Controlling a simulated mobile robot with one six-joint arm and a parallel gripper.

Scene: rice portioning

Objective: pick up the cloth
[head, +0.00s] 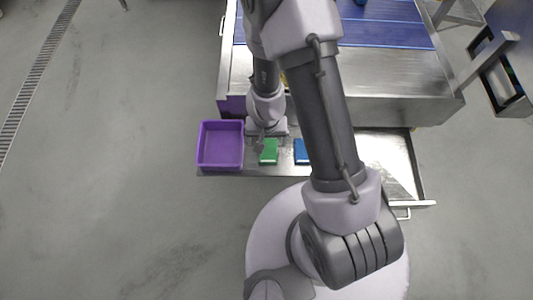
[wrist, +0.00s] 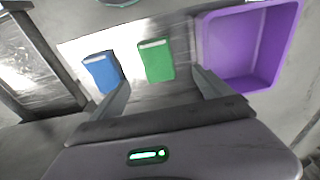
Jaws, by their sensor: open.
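Two small flat rectangular pieces lie side by side on the metal shelf, a green one (head: 269,151) and a blue one (head: 301,152); either could be a folded cloth. Both also show in the wrist view, the green one (wrist: 156,61) and the blue one (wrist: 101,72), each with a pale strip along one end. My gripper (wrist: 163,90) is open and empty, its two fingers spread apart. In the wrist view the green piece appears beyond the gap between the fingers, and the blue one beyond the left finger. In the head view my arm covers part of the area beside the blue piece.
A purple bin (head: 203,147) stands left of the green piece in the head view; in the wrist view the purple bin (wrist: 268,55) is at the right, close to the right finger. A metal table with a blue belt (head: 390,33) stands behind. A metal tray (head: 395,165) lies right.

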